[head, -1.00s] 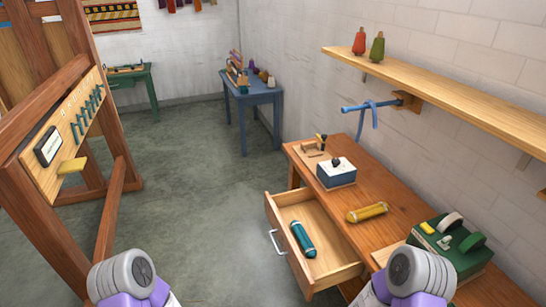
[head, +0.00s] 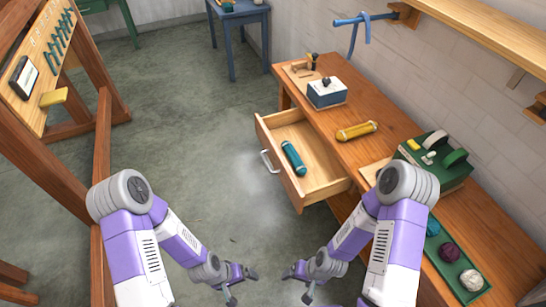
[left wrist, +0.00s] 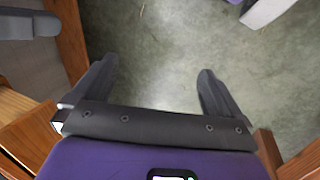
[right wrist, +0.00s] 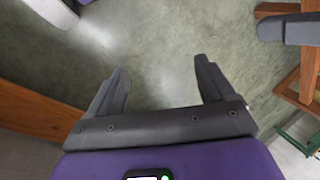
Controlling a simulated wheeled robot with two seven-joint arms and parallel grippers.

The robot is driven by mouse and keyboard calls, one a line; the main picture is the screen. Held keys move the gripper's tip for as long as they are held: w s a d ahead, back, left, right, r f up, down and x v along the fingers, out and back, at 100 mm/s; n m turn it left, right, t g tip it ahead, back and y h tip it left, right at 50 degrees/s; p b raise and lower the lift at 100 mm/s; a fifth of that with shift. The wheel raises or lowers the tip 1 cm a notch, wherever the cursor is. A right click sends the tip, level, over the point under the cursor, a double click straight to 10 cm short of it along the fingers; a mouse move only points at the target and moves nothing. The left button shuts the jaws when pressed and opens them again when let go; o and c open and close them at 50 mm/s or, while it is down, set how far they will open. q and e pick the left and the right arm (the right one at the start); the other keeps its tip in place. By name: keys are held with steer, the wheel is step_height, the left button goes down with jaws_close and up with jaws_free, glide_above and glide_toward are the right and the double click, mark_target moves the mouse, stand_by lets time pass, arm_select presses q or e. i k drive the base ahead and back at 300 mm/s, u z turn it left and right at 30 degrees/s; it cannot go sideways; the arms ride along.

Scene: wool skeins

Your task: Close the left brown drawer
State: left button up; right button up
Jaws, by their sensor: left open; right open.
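The drawer (head: 282,172) of the brown wooden workbench stands pulled out in the head view, with its silver handle (head: 268,162) facing left. A teal cylinder-shaped skein (head: 293,158) lies inside it. My left gripper (head: 240,284) is open and empty, low in the head view, below and to the left of the drawer and apart from it. My right gripper (head: 298,284) is open and empty, below the drawer front in the picture and apart from it. Both wrist views show spread fingers with only floor between them.
The workbench top (head: 385,150) holds a yellow skein (head: 356,131), a blue-and-white box (head: 327,92), a green device (head: 432,162) and a green tray of yarn balls (head: 452,262). A wooden frame (head: 103,150) stands at left. The floor between is clear.

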mark_target(325, 176)
steer(key=z, duration=0.85)
steer(key=k, duration=1)
steer(key=u, duration=1.35)
steer(key=i, duration=1)
